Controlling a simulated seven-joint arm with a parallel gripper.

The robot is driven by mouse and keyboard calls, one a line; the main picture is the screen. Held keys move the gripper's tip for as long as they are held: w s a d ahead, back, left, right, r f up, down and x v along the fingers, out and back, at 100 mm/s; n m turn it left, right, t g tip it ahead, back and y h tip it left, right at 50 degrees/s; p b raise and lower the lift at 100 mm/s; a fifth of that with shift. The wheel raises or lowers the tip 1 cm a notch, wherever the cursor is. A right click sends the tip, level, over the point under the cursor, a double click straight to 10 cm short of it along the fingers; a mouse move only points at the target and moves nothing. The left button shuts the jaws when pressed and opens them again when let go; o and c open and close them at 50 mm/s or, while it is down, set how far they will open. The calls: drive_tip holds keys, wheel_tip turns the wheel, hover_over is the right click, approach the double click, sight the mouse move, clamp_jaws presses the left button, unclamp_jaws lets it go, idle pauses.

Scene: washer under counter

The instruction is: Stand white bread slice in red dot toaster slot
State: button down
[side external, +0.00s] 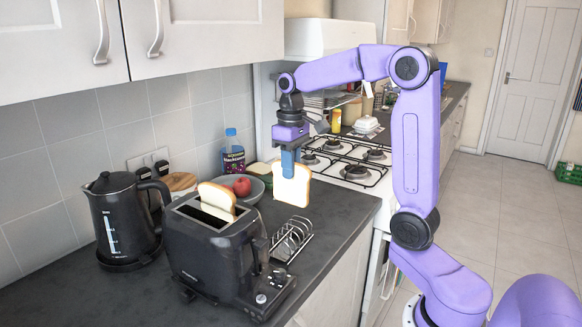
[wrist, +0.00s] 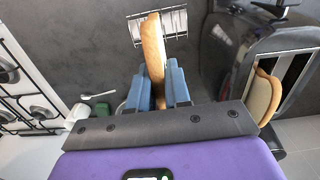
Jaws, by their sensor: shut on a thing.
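My gripper (side external: 288,163) is shut on a white bread slice (side external: 292,186) with a brown crust. It holds the slice upright above the counter, to the right of the toaster and near the hob. In the wrist view the slice (wrist: 153,50) shows edge-on between the blue fingers (wrist: 158,88). The black toaster (side external: 215,250) stands on the counter with another bread slice (side external: 217,197) standing in one slot. The other slot, nearer the left front, looks empty. The toaster (wrist: 245,50) is on the right in the wrist view. I cannot make out a red dot.
A wire toast rack (side external: 291,239) stands on the counter right of the toaster, below the held slice. A black kettle (side external: 122,220) is left of the toaster. A bowl (side external: 253,190) with a red apple (side external: 242,187) and a bottle (side external: 232,153) are behind it. A gas hob (side external: 345,162) is beyond.

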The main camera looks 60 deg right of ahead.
wheel_tip(320, 180, up, 13)
drive_tip(key=w+a+t, duration=0.1)
drive_tip(key=w+a, duration=0.3)
drive_tip(key=a, duration=0.7)
drive_tip(key=w+a+t, duration=0.1)
drive_tip(key=w+a, duration=0.3)
drive_tip(key=a, duration=0.7)
wheel_tip(320, 180, down, 13)
drive_tip(key=shift+s+f, duration=0.15)
idle(0.3)
